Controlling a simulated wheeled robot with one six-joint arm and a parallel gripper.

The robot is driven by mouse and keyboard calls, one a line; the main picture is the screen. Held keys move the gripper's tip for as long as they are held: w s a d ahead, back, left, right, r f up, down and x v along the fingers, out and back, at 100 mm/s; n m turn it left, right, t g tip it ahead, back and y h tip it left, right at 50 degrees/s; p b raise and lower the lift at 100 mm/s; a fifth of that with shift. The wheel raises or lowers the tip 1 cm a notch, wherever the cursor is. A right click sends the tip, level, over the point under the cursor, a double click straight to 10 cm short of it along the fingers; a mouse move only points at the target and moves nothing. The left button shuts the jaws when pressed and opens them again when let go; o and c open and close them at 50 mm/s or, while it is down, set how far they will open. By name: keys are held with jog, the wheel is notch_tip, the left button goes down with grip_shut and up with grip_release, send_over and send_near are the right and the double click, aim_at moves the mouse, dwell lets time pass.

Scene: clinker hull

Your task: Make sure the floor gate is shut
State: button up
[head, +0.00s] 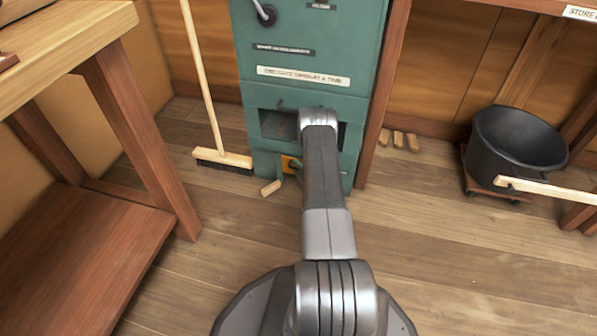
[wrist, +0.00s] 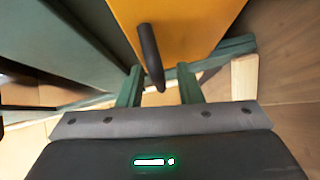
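An orange panel (wrist: 190,25), which I take to be the floor gate, fills the top middle of the wrist view. A dark rod-like handle (wrist: 150,55) sticks out from it. My gripper (wrist: 160,88) is open, with one green finger on each side of the handle's end and gaps visible on both sides. In the head view a small part of the orange panel (head: 287,164) shows low on the green cabinet (head: 262,110), beside my arm. My arm hides most of that area and the gripper there. I cannot tell whether the gate is fully shut.
A broom (head: 222,158) leans left of the cabinet, and a small wooden block (head: 270,188) lies before it. A wooden bench (head: 150,150) stands at left. A black tub (head: 515,145) on a wheeled base and a pale handle (head: 550,190) are at right. Floor between is clear.

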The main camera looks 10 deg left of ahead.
jog(key=shift+c, duration=0.4)
grip_shut()
jog(key=shift+f, duration=0.15)
notch_tip(320, 180, down, 8)
jog(key=shift+f, duration=0.35)
jog(key=shift+o, duration=0.4)
grip_release()
jog(key=shift+f, duration=0.1)
